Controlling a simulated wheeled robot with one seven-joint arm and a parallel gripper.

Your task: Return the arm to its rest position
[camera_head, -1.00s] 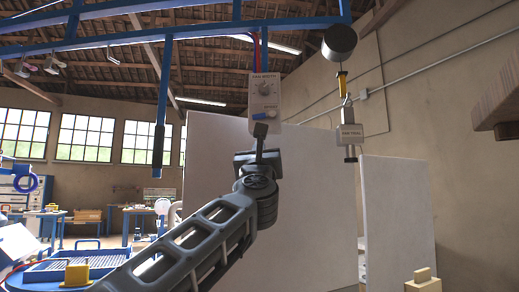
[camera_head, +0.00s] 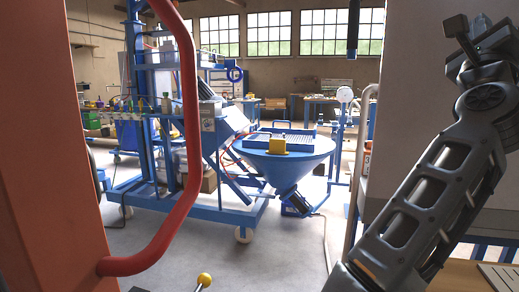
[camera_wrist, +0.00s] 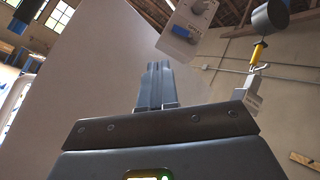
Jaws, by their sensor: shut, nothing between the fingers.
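My arm (camera_head: 430,205) rises along the right side of the head view, in front of a pale panel. My gripper (camera_head: 461,32) is at its top end, raised and pointing up, near the upper right corner. In the wrist view my gripper's fingers (camera_wrist: 155,86) are together with nothing between them. Behind them are a pale panel (camera_wrist: 105,60), a white control box with a knob (camera_wrist: 188,25), and a hanging device with a dark cylinder (camera_wrist: 270,18). The fingers look clear of these things.
An orange panel (camera_head: 45,150) and a red curved bar (camera_head: 188,120) are close on the left. Grey floor (camera_head: 285,240) is open between.

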